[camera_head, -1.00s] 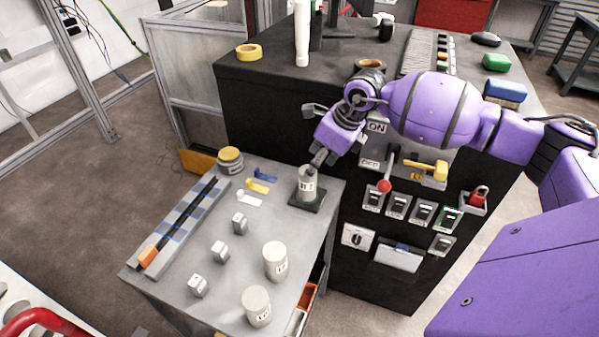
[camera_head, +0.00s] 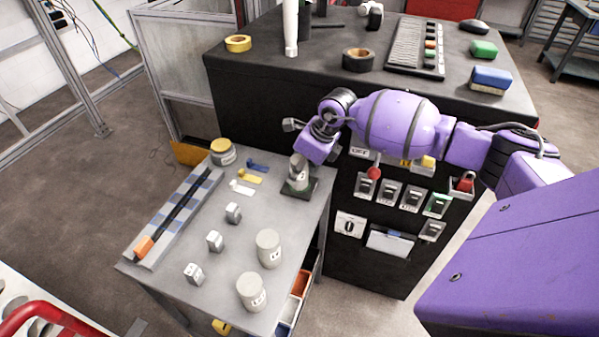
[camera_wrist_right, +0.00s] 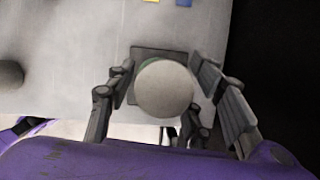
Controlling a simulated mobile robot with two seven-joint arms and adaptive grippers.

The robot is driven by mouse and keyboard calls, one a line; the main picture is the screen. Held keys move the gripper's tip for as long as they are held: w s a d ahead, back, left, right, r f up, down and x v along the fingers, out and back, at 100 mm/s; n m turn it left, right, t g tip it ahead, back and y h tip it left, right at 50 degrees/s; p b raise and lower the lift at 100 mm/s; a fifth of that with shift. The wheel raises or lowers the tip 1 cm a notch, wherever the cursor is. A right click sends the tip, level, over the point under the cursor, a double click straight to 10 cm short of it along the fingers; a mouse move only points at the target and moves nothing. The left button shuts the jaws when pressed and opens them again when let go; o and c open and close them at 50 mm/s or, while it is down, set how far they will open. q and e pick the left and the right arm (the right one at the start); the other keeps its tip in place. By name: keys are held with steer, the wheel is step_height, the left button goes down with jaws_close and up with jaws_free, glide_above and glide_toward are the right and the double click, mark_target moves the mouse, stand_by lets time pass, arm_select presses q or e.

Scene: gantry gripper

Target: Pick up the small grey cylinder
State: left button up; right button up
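The small grey cylinder (camera_head: 297,174) stands upright on a dark square pad (camera_head: 297,190) at the back right of the grey table. The right wrist view shows its round pale top (camera_wrist_right: 163,90) from above. My right gripper (camera_wrist_right: 162,72) is open, with its fingers on either side of the cylinder and small gaps between them. In the head view the purple wrist is right over the cylinder and hides part of it and most of the fingers. My left gripper is not in view.
Two larger pale cylinders (camera_head: 269,249) (camera_head: 252,291) and several small grey weights (camera_head: 214,241) stand on the table. A yellow-topped jar (camera_head: 222,152) is at its back left. A black cabinet with switches (camera_head: 411,198) rises close to the right.

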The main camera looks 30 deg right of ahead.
jaws_close()
steer(key=shift+r, duration=0.1)
